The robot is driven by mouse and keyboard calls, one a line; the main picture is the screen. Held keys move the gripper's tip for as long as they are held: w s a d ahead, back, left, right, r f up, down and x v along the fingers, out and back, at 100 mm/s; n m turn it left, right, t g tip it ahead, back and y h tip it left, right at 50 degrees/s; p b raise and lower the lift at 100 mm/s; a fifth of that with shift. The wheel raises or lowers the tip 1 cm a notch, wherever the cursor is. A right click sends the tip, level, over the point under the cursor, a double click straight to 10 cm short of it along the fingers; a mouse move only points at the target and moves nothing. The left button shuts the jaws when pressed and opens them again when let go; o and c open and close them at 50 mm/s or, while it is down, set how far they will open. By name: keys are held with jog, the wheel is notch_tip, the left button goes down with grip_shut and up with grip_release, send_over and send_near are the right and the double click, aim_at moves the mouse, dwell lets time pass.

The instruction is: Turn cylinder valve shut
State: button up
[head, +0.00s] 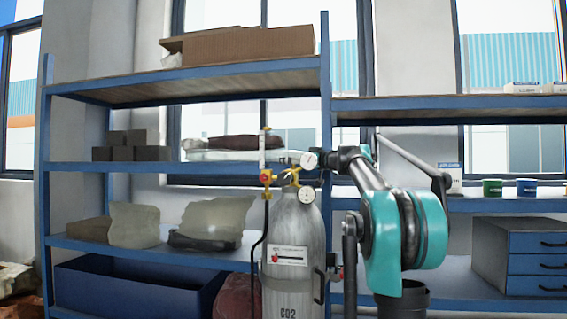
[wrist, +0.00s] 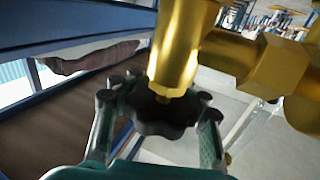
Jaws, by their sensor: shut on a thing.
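The grey CO2 cylinder (head: 290,245) stands upright in the head view. Its brass valve (head: 291,177) sits on top with gauges beside it. In the wrist view the brass valve body (wrist: 178,50) comes down from the top to a black lobed handwheel (wrist: 165,116). My gripper (wrist: 158,108) has one finger on each side of the handwheel and is shut on it.
Blue shelving (head: 190,167) stands close behind the cylinder, with bags, grey blocks and a cardboard box (head: 248,45) on it. A flow tube (head: 263,150) rises left of the valve, and a black hose (head: 256,260) hangs below. Blue drawers (head: 537,262) stand at the right.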

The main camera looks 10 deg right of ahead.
jog(key=shift+w+d+m+t+h, duration=0.15)
jog(key=shift+w+m+t+h, duration=0.05)
jog(key=shift+m+t+h, duration=0.6)
jog(key=o, duration=1.4)
jog(key=shift+c, duration=0.2)
jog(key=shift+v, duration=3.75)
